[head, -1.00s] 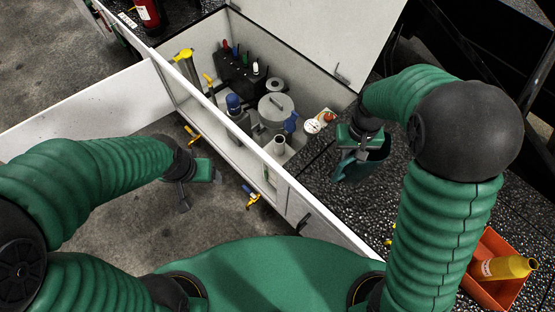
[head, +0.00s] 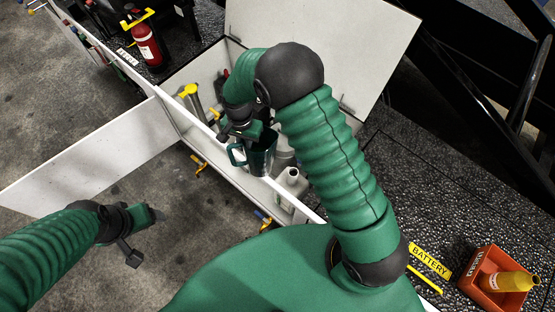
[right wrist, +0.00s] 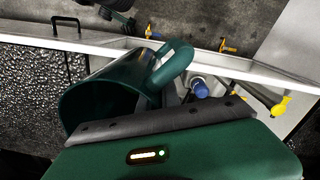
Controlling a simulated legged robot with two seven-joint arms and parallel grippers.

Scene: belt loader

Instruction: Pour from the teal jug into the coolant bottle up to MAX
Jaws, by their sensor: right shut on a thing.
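The teal jug (head: 263,158) hangs from my right gripper (head: 246,132), which is shut on it, over the white compartment's near wall. Its handle points left in the head view. In the right wrist view the jug (right wrist: 100,105) shows its dark open mouth at the left; its contents cannot be seen. A pale open-necked bottle (head: 291,188), apparently the coolant bottle, stands just right of and below the jug, apart from it in the picture. Its MAX mark and liquid level cannot be made out. My left gripper (head: 146,236) is open and empty over the floor at the left.
A yellow-capped tube (head: 190,92) stands in the compartment; its raised lid (head: 320,45) is behind. A blue cap (right wrist: 200,88) shows beside the jug. An orange bin (head: 480,262) holds a yellow bottle (head: 508,281) at the right. A fire extinguisher (head: 147,45) stands far left.

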